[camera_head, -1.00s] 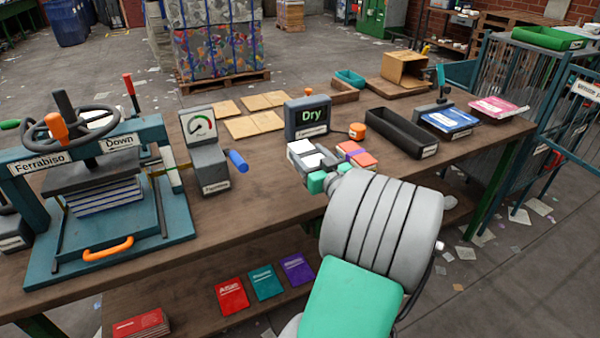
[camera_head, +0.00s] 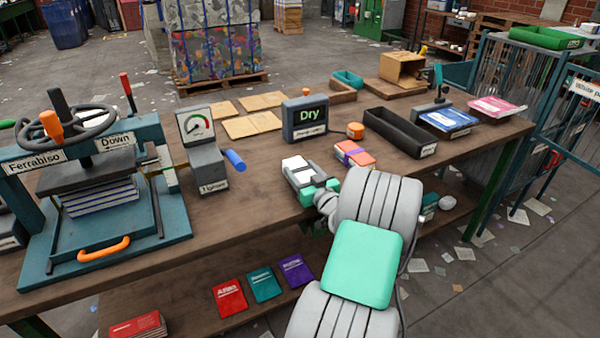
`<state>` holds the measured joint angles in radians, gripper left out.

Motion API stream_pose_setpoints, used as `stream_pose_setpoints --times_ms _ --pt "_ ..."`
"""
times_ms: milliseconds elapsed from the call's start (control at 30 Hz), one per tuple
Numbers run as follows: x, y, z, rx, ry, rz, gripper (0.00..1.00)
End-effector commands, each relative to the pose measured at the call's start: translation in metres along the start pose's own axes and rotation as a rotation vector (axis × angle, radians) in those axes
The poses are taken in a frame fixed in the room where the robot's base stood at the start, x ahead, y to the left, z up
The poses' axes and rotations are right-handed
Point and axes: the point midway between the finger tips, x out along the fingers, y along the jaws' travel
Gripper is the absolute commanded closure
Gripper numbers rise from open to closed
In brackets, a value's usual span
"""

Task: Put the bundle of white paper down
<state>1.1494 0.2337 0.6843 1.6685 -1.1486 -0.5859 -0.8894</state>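The bundle of white paper (camera_head: 295,162) is at the front middle of the wooden bench, in my gripper (camera_head: 302,174). The grey fingers lie along its sides, and part of the bundle is hidden by them. Its white top shows at the far end. I cannot tell whether its underside touches the bench top. My arm reaches in from the lower right.
A bundle of orange-red books with a purple band (camera_head: 352,154) lies just right of my gripper. The "Dry" display (camera_head: 306,119) stands behind, a gauge device (camera_head: 205,155) to the left, and a black tray (camera_head: 400,133) to the right.

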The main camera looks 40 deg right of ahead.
Motion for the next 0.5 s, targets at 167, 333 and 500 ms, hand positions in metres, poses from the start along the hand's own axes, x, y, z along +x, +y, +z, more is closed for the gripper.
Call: stream_pose_setpoints --times_ms 167,333,500 --pt "-0.0001 -0.0001 -0.0001 0.0 -0.001 0.0 0.25" --pt "-0.0001 -0.0001 -0.0002 0.001 -0.001 0.0 0.18" --pt "-0.0001 0.0 -0.0021 0.001 -0.001 0.0 0.18"
